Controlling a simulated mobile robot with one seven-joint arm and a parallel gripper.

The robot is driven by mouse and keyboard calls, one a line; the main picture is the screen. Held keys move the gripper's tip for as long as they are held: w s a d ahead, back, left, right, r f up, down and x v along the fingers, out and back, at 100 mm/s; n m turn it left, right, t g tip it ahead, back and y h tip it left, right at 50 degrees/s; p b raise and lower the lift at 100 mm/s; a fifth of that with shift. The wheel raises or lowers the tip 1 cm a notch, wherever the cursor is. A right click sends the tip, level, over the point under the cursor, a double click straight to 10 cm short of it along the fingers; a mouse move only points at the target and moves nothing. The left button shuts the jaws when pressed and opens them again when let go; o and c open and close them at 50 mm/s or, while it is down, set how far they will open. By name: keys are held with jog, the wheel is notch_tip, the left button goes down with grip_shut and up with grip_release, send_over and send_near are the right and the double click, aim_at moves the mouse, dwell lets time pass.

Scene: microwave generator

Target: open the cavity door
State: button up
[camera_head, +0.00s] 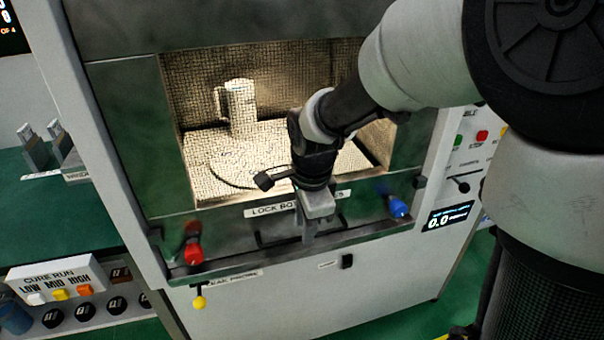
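The cavity door (125,140) is a grey metal panel with a lit mesh window, and it looks closed. A label along its lower part reads "LOCK BO...", the rest hidden by my gripper. A red knob (193,252) is at its lower left and a blue knob (398,208) at its lower right. A dark handle (268,240) sits below the label. My gripper (310,236) points down in front of the handle's middle and covers part of it. Whether its fingers are open, or touch the handle, I cannot tell.
A pale jug (240,105) stands inside the lit cavity behind the mesh. A yellow knob (199,302) hangs below the door. A control panel with a small display (448,216) is at the right. A "CURE RUN" box (58,282) stands at the lower left. My arm hides the upper right.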

aim_at(307, 20)
jog(key=shift+w+f, duration=0.2)
jog(key=shift+f, duration=0.85)
grip_shut()
notch_tip(307, 20, up, 40)
jog(key=p, duration=2.5)
jog(key=shift+r, duration=0.25)
